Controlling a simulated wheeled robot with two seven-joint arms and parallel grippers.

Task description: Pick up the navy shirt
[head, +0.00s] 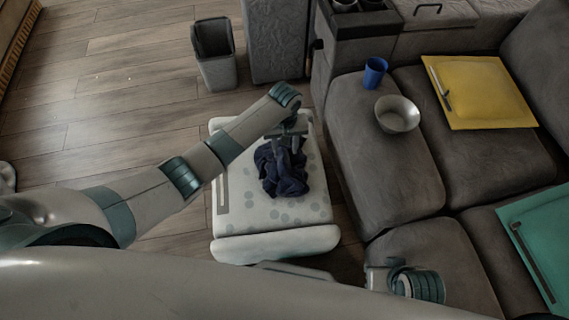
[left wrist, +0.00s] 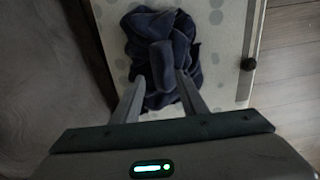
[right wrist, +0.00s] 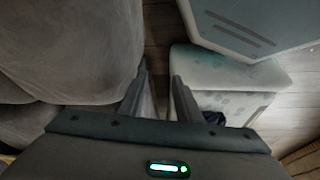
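The navy shirt (head: 281,174) lies crumpled on a pale, dotted, padded bench (head: 232,216) in the head view. It also shows in the left wrist view (left wrist: 140,50) as a dark blue heap with a raised fold in the middle. My left gripper (head: 287,143) points down at the shirt's far part. Its two fingers (left wrist: 161,80) are apart, with the raised fold between them; I cannot tell whether they touch it. My right gripper (right wrist: 160,75) is open and empty beside the sofa, away from the shirt. A small dark bit of the shirt shows behind its fingers.
A grey sofa (head: 385,170) stands to the right, with a blue cup (head: 374,72), a metal bowl (head: 397,114), a yellow folder (head: 482,92) and a green folder (head: 543,238) on it. A grey bin (head: 214,55) stands behind the bench. Wooden floor (head: 110,100) is clear at left.

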